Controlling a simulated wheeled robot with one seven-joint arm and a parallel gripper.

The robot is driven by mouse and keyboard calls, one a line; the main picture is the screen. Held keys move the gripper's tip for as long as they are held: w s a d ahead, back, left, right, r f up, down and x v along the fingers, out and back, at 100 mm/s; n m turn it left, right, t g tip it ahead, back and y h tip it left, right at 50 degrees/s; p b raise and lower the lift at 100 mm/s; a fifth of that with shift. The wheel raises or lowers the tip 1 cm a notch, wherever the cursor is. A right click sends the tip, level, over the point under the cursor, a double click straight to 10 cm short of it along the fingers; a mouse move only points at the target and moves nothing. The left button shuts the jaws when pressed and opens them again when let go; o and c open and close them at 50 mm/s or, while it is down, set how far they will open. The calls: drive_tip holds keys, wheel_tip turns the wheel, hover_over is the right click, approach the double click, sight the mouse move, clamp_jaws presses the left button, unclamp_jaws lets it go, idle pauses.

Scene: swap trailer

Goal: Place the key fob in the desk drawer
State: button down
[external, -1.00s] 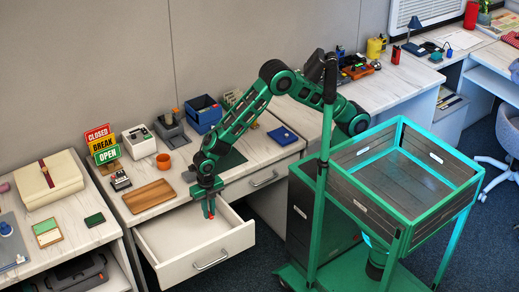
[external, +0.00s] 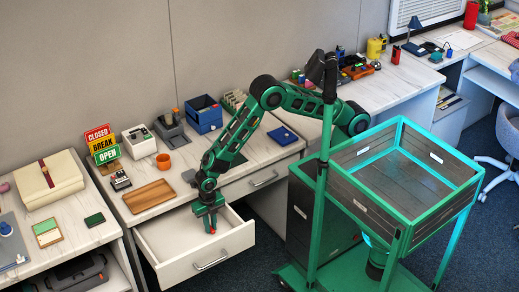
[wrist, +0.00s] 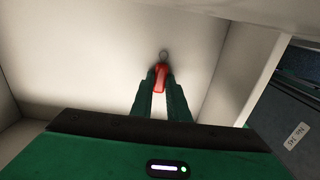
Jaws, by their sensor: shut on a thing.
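The key fob (wrist: 161,78) is red with a small grey ring at its far end. My gripper (wrist: 161,88) is shut on it, one finger on each side, in the wrist view. In the external view my gripper (external: 210,228) points down inside the open desk drawer (external: 165,252), with a red bit of the fob at its fingertips. The drawer is white, pulled out, and its floor looks bare around the fob. The fob is at or just above the floor; I cannot tell whether it touches.
The desk top above holds a wooden tray (external: 149,196), an orange cup (external: 164,161), a blue bin (external: 204,113) and a blue notebook (external: 283,135). The drawer's walls stand close around my gripper. A second drawer to the right is shut.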

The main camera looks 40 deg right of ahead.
drive_tip(key=c, duration=1.7)
unclamp_jaws()
wheel_tip(320, 180, up, 12)
drive_tip(key=shift+r, duration=0.1)
